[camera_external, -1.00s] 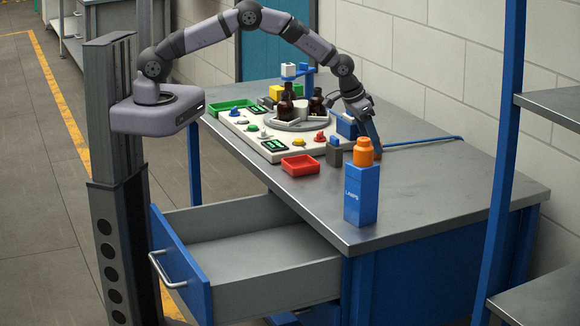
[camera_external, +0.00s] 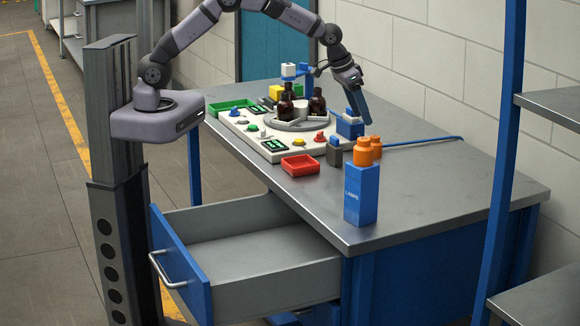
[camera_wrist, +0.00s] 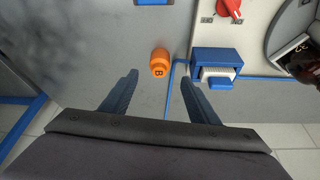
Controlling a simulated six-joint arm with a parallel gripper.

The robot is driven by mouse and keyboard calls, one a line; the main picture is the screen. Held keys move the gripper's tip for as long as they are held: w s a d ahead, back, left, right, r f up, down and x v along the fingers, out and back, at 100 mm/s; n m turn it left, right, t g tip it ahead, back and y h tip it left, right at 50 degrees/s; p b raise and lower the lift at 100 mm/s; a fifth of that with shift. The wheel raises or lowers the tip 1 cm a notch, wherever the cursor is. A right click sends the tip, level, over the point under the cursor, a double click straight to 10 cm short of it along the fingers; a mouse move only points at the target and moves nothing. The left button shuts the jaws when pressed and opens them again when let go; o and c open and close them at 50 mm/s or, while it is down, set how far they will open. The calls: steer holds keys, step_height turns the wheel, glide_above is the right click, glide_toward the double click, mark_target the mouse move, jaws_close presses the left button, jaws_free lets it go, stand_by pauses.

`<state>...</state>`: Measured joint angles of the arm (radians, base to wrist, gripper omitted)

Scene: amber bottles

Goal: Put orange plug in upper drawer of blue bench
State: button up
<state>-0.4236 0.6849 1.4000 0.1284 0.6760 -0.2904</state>
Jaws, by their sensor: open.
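The orange plug (camera_external: 377,145) stands on the bench top, partly hidden by a similar orange piece in the external view. It shows alone in the wrist view (camera_wrist: 160,62), ahead of my fingers and roughly between their lines. My gripper (camera_external: 366,122) is open and empty, above and slightly left of the plug in the external view. Both fingers are spread in the wrist view (camera_wrist: 160,82). The upper drawer (camera_external: 255,222) of the blue bench (camera_external: 430,225) is pulled out, and its visible floor is bare.
A blue LAMPS box (camera_external: 361,200) stands near the front edge, with the other orange piece (camera_external: 362,151) seemingly on top. A red tray (camera_external: 300,165), a small blue-topped dark box (camera_external: 334,153) and a panel with amber bottles (camera_external: 317,105) lie left. A blue cable (camera_external: 425,139) runs right.

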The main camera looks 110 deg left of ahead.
steer(key=shift+v, duration=1.2)
steer(key=s+d+m+g+h, duration=0.2)
steer(key=s+d+m, duration=0.2)
steer(key=s+d, duration=1.1)
steer(key=s+d+f+m+g, duration=0.1)
steer(key=s+d+f, duration=0.1)
steer(key=s+d, duration=0.3)
steer(key=s+d+f+m, duration=0.2)
steer(key=s+d, duration=0.3)
steer(key=s, duration=0.4)
steer(key=shift+s+d+g+h, duration=0.2)
steer(key=shift+s+g+h, duration=0.15)
steer(key=shift+g+h, duration=0.05)
steer(key=shift+o, duration=0.6)
steer(key=shift+s+d, duration=0.1)
steer(key=shift+s, duration=0.15)
